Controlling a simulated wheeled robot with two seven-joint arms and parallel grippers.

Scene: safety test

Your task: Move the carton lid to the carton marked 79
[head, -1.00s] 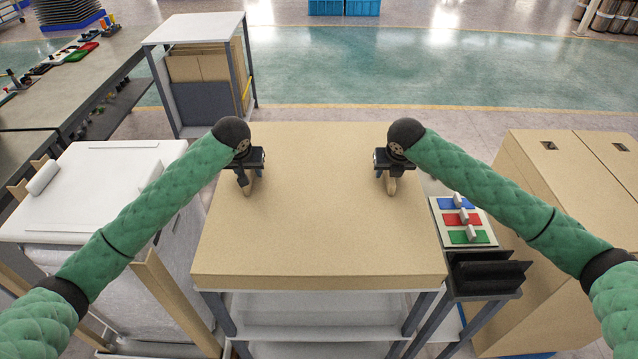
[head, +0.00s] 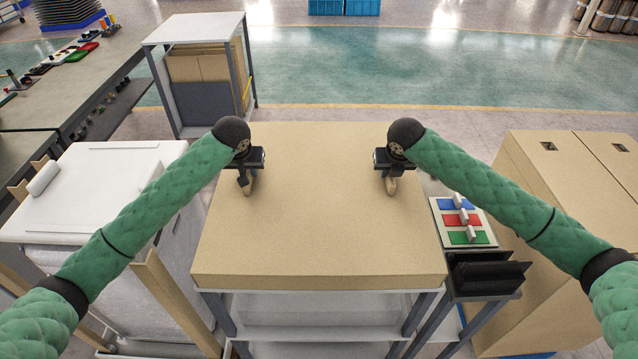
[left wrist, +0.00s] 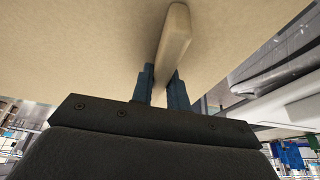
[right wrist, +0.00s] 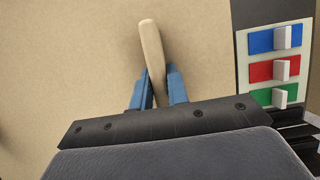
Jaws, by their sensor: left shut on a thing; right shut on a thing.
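The carton lid (head: 320,230) is a wide tan slab in the middle of the head view, level above a grey-legged stand. I cannot tell whether it rests on the stand. My left gripper (head: 247,186) is shut on a pale upright grip on the lid's left part; this grip (left wrist: 176,38) shows between the blue fingers in the left wrist view. My right gripper (head: 391,185) is shut on a matching grip on the right part, seen in the right wrist view (right wrist: 151,45). No number 79 is readable in any view.
Tall tan cartons (head: 565,175) stand at the right. A panel with blue, red and green plates (head: 463,219) sits close to the lid's right edge. A white-covered bench (head: 100,190) is at the left, and a white-topped rack (head: 195,28) behind it. The floor beyond is open.

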